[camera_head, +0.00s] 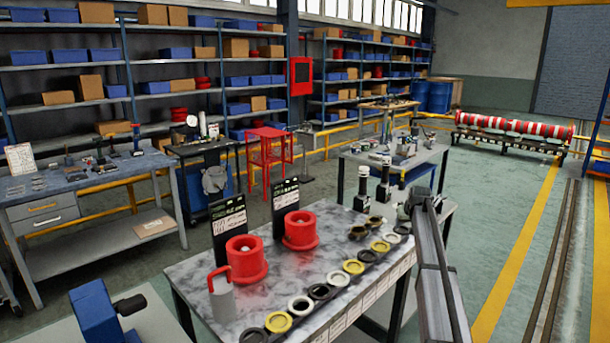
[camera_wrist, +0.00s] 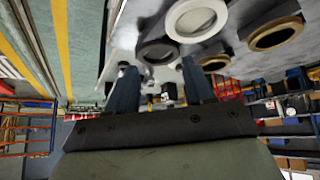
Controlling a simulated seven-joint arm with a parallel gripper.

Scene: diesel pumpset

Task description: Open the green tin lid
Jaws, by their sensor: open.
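I cannot make out a green tin or its lid in either view. My gripper (camera_wrist: 162,88) shows in the wrist view with its two fingers apart and nothing between them. In the head view my arm comes up from the lower right, and its end is by the right end of the marble-topped table (camera_head: 185,275). A pale ring (camera_wrist: 196,18) and a dark ring (camera_wrist: 157,52) show beyond the fingers in the wrist view, apart from them.
The table holds two red flanged parts (camera_head: 246,262) (camera_head: 300,232), a grey cylinder with a red handle (camera_head: 221,298), two black signs (camera_head: 229,230) and a row of rings (camera_head: 353,267). A grey workbench (camera_head: 425,160) stands behind. Open floor (camera_head: 500,205) lies to the right.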

